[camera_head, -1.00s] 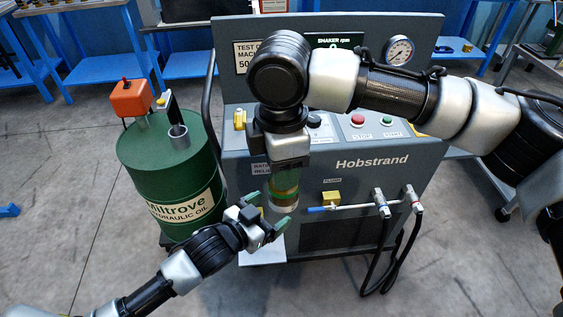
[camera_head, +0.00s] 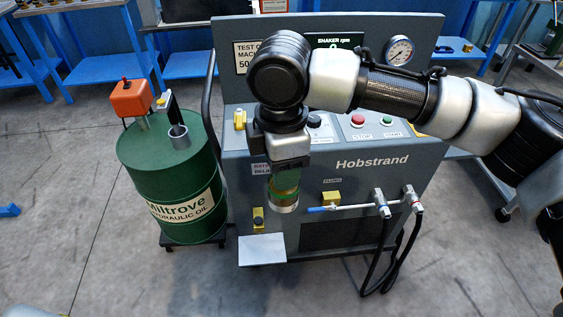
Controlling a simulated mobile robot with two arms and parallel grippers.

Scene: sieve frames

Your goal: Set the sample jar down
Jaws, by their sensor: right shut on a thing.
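The sample jar (camera_head: 284,203) shows below my right gripper (camera_head: 285,185), with a greenish-amber upper part and a pale metallic lower end. My right gripper is shut on the jar and holds it upright in front of the grey Hobstrand machine (camera_head: 372,162). The fingers cover part of the jar. A small white shelf (camera_head: 262,249) juts from the machine's lower front, lower in the picture and a little left of the jar. It looks bare. My left gripper is out of view.
A blue-handled valve pipe (camera_head: 345,208) and black hoses (camera_head: 392,258) are right of the jar. A yellow block (camera_head: 331,197) sits above the pipe. A green oil drum (camera_head: 172,190) with an orange-topped pump stands at the left. The floor in front is clear.

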